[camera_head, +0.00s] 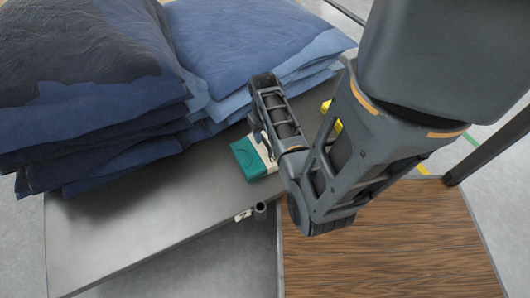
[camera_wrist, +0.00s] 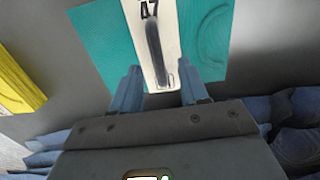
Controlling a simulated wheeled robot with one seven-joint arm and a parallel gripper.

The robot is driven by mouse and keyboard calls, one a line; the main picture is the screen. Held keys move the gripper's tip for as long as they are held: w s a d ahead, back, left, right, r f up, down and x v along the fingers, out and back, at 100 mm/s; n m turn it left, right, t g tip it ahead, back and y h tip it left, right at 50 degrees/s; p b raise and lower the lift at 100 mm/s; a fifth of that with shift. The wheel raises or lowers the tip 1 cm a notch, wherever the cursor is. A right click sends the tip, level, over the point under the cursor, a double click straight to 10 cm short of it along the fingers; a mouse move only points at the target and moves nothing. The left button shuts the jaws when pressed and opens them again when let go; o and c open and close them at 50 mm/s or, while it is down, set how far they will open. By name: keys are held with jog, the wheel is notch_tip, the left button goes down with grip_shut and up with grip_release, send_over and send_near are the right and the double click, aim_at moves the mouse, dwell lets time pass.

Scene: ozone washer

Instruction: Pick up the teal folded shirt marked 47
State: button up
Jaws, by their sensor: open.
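The teal folded shirt (camera_head: 252,158) lies flat on the grey table, in front of the stacks of blue folded clothes. In the wrist view the teal shirt (camera_wrist: 207,45) has a white band across it, marked 47, with a dark strip along it. My gripper (camera_wrist: 160,90) is open, its two fingertips apart on either side of the lower end of the white band. I cannot tell whether the fingertips touch the shirt. In the head view my arm hides the right part of the shirt, and the fingertips are hidden.
Two tall stacks of blue folded clothes (camera_head: 255,40) stand behind and left of the shirt on the grey table (camera_head: 130,220). A yellow item (camera_wrist: 18,80) lies to the left in the wrist view. A brown wooden surface (camera_head: 390,245) is at the front right.

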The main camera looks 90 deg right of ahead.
aim_at(265, 141)
notch_tip(265, 141, down, 4)
jog(key=shift+s+f+b, duration=0.15)
jog(key=shift+f+b, duration=0.1)
jog(key=shift+b, duration=0.95)
grip_shut()
